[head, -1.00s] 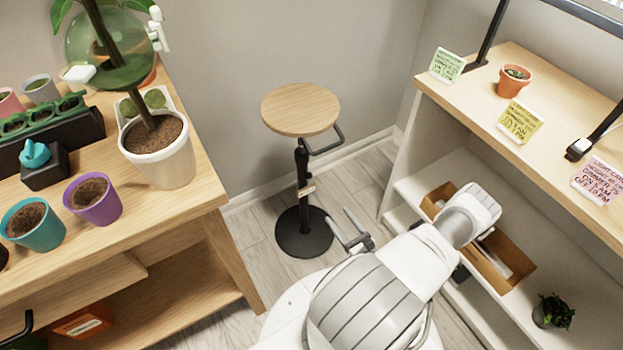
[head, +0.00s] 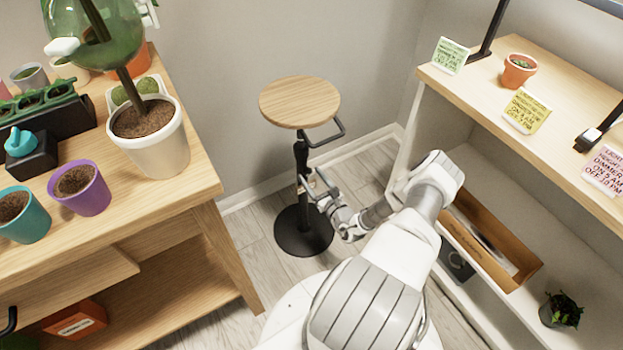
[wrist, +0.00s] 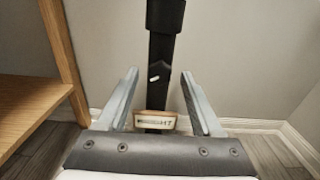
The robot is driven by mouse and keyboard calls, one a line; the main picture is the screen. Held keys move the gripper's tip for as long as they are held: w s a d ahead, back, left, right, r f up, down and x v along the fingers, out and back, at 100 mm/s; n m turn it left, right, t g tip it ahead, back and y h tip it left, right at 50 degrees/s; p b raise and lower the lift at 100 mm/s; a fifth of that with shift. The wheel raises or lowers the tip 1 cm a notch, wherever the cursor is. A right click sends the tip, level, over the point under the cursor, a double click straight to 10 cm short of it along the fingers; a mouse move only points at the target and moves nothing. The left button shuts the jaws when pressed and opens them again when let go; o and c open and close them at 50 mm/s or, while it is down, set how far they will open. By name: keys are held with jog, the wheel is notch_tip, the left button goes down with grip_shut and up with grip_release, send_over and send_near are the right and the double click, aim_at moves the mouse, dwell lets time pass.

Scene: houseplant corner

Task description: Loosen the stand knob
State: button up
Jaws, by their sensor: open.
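The stand has a round wooden top (head: 300,101), a black post (head: 301,160) and a round black base (head: 303,232). The post also shows upright in the wrist view (wrist: 161,60), with a small white mark on it. My gripper (head: 315,189) is at the post, below the top. In the wrist view my gripper (wrist: 159,75) is open, one finger either side of the post; contact is unclear.
A black handle bar (head: 328,138) juts from under the top. A wooden plant bench (head: 205,185) with several pots stands left. A shelf unit (head: 470,85) with a cardboard box (head: 515,275) stands right, close to my arm. Floor around the base is clear.

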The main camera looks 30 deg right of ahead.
jog(key=shift+w, duration=0.2)
jog(key=shift+c, duration=0.4)
grip_shut()
